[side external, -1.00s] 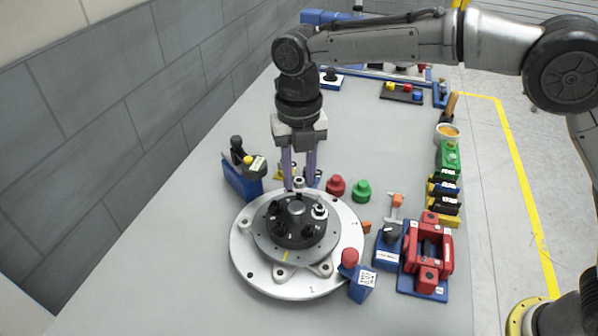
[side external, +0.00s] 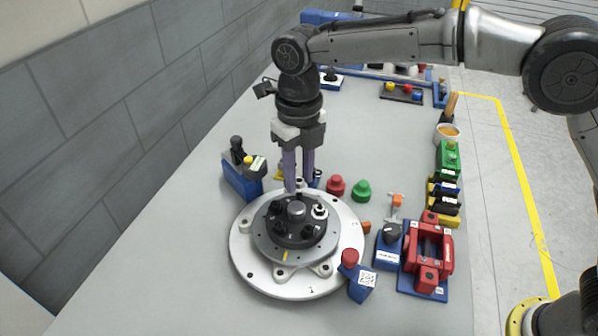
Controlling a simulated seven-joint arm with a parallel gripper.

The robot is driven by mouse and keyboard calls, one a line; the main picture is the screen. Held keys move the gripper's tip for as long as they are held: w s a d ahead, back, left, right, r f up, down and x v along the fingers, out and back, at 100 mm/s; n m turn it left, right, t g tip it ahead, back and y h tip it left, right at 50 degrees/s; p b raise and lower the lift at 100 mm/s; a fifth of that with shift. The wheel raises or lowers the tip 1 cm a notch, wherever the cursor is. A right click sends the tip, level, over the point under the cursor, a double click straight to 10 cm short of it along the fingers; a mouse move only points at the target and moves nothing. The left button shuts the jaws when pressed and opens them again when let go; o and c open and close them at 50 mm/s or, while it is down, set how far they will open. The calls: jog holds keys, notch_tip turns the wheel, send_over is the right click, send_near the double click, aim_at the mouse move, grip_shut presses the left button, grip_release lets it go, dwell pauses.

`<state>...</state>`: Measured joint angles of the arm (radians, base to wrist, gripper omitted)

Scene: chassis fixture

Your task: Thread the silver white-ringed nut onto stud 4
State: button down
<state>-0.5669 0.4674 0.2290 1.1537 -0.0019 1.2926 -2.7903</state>
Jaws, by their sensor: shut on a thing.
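My gripper (side external: 298,187) points down over the back part of the black hub (side external: 298,240). Its two purple fingers are shut on a small silver nut (side external: 299,183), mostly hidden between the fingertips. Its white ring is too small to make out clearly. The hub carries several dark studs or nuts around a grey centre cap (side external: 296,208). A silver nut with a pale ring (side external: 320,211) sits on the hub's right side. The stud under my fingertips is hidden, and I cannot tell whether the held nut touches it. Stud numbers are not readable.
The hub stands on a round pale plate (side external: 243,262). A red knob (side external: 335,186) and a green knob (side external: 361,190) stand behind right. A blue block (side external: 361,284) touches the plate's front right area. A red fixture (side external: 428,252) is at right, a blue holder (side external: 241,181) at left.

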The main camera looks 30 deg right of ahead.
jog(key=shift+n, duration=0.8)
jog(key=shift+f, duration=1)
jog(key=shift+f, duration=0.25)
jog(key=shift+f+m, duration=0.1)
jog(key=shift+m, duration=1.6)
jog(key=shift+m, duration=1.8)
